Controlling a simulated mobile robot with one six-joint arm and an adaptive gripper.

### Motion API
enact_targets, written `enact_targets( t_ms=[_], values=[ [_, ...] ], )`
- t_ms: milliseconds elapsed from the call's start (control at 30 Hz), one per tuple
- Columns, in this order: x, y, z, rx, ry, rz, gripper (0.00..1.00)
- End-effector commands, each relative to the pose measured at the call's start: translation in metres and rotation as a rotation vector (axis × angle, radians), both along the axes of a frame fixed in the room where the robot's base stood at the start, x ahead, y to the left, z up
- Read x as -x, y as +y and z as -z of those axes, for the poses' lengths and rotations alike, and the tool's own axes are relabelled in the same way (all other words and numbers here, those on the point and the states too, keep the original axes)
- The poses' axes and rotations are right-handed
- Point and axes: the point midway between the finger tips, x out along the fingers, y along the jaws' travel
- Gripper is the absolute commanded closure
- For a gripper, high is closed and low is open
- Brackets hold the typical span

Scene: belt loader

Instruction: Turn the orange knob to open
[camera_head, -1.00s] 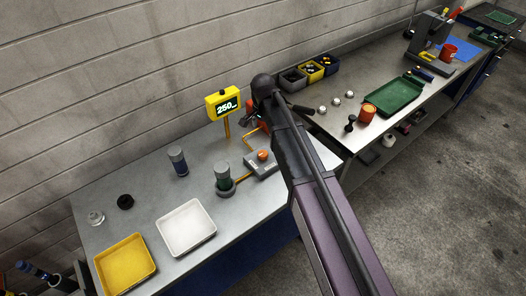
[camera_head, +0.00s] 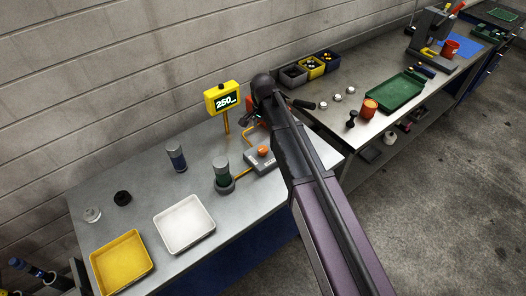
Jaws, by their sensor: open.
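The orange knob (camera_head: 262,151) sits on top of a grey box (camera_head: 257,163) on the near metal bench, close to my arm. Lettering on the box is too small to read. A yellow display (camera_head: 222,98) on a post reads 250. My arm crosses the right side of the bench, and I cannot make out my gripper; the arm covers that area. No contact with the knob is visible.
A dark-blue cylinder (camera_head: 176,157), a black ring (camera_head: 122,198), a white tray (camera_head: 210,221) and a yellow tray (camera_head: 145,260) are on the near bench (camera_head: 150,195).

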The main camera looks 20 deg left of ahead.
Motion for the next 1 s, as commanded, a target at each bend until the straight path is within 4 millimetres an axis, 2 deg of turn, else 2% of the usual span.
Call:
enact_targets(
  t_ms=[33, 1000],
  values=[
    [0.0, 0.0, 0.008, 0.0, 0.0, 0.0, 0.07],
    [0.0, 0.0, 0.08, 0.0, 0.0, 0.0, 0.07]
  ],
)
